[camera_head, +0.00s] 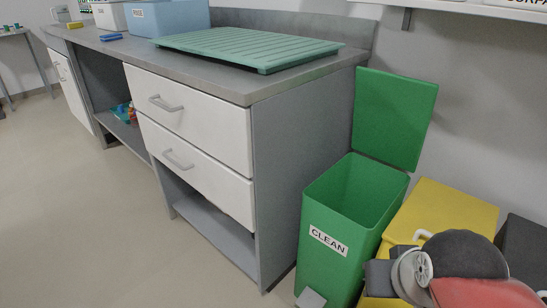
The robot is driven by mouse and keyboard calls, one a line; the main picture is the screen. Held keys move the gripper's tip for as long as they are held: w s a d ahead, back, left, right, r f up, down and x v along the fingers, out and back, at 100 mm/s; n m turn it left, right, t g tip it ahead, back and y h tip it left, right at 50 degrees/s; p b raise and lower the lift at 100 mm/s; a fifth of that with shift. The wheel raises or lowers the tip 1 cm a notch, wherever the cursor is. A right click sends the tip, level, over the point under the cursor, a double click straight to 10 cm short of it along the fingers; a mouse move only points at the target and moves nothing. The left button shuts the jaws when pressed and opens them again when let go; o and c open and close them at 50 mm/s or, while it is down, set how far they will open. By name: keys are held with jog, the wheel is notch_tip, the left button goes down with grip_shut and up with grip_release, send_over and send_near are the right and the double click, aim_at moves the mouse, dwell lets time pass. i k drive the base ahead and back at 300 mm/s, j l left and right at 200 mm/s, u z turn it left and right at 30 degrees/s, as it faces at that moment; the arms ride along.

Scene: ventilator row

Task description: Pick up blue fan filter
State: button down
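No thing can be told for certain as the blue fan filter. A small flat blue object (111,37) lies on the grey counter (215,75) near its far left part; it is too small to identify. Small coloured items (127,112), some teal and some red, sit on the open shelf under the counter, too small to tell apart. My gripper is not in view. Part of my arm shows at the bottom right, in front of the bins.
A green ribbed tray (250,47) lies on the counter, with a light blue bin (168,18) behind it. The green bin marked CLEAN (330,245) stands open at the counter's right end, beside a yellow bin (450,212). The floor (70,210) at left is clear.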

aim_at(113, 36)
jog(key=u, duration=1.3)
